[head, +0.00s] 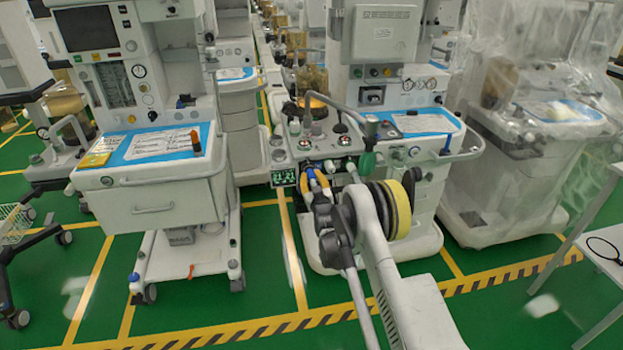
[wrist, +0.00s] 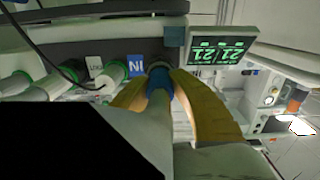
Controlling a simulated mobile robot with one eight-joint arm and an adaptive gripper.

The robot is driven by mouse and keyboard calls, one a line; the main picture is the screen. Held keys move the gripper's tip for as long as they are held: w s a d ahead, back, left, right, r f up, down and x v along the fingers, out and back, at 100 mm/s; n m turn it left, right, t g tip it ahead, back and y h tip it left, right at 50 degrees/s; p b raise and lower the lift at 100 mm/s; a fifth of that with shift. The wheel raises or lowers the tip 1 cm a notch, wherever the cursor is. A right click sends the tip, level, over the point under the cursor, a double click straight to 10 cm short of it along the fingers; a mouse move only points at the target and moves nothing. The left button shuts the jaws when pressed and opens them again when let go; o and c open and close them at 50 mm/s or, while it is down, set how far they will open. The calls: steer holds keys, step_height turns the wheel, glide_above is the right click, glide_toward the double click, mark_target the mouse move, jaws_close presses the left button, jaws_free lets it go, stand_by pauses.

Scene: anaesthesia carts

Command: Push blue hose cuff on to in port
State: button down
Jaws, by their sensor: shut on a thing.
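In the wrist view the blue hose cuff (wrist: 159,84) sits between the two yellow fingers of my gripper (wrist: 160,90), which are shut on it. The cuff's far end meets the in port (wrist: 159,67), a dark grey ring beside the blue "IN" label (wrist: 133,68). I cannot tell how far the cuff sits over the port. In the head view my gripper (head: 314,181) is at the front of the middle cart's port panel, below the knobs. My arm hides part of this area.
In the head view a green display (head: 284,178) is left of my gripper. Another cart (head: 165,180) stands at left; green floor lies between.

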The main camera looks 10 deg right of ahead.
mark_target(312, 180)
steer(key=shift+w, duration=0.55)
steer(key=c, duration=1.1)
jaws_free()
steer(key=shift+c, duration=0.2)
steer(key=s, duration=0.7)
steer(key=shift+s, duration=0.25)
